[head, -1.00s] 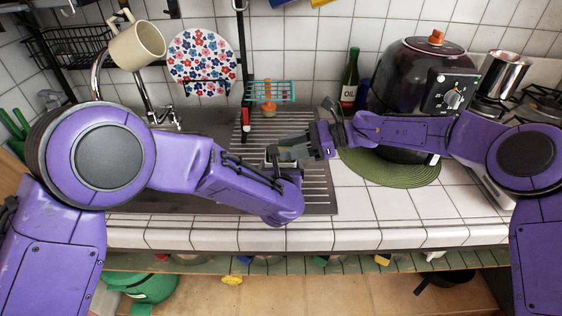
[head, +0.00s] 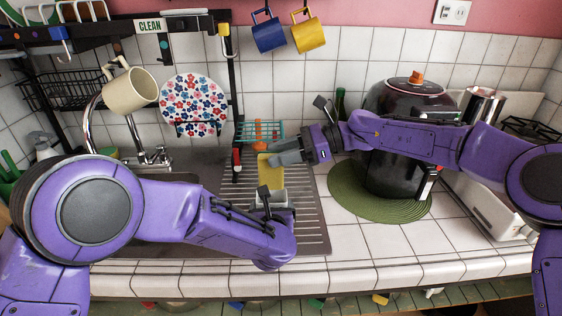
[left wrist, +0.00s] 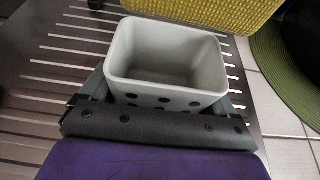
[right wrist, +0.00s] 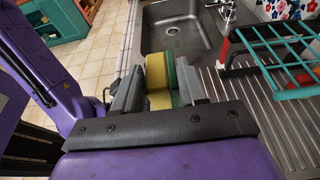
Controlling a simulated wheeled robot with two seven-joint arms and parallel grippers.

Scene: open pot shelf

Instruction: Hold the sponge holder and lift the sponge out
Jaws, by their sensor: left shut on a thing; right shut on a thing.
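The sponge holder is a light grey open box with round holes; it shows in the left wrist view (left wrist: 165,88) and partly in the head view (head: 274,198). Its inside looks empty. My left gripper (head: 268,202) is shut on the holder, low on the ribbed drainer. The yellow sponge (head: 270,174) hangs upright above and behind the holder, apart from it in the left wrist view (left wrist: 205,14). My right gripper (head: 277,158) is shut on the sponge's upper part. The right wrist view shows the sponge's yellow and green layers (right wrist: 157,82) between the fingers.
A teal wire rack (head: 262,131) stands behind the drainer (head: 310,222). A dark pot-shaped appliance (head: 405,105) stands on a green mat (head: 350,205) at the right. The sink, tap (head: 140,150) and a tilted cream mug (head: 130,87) are at the left.

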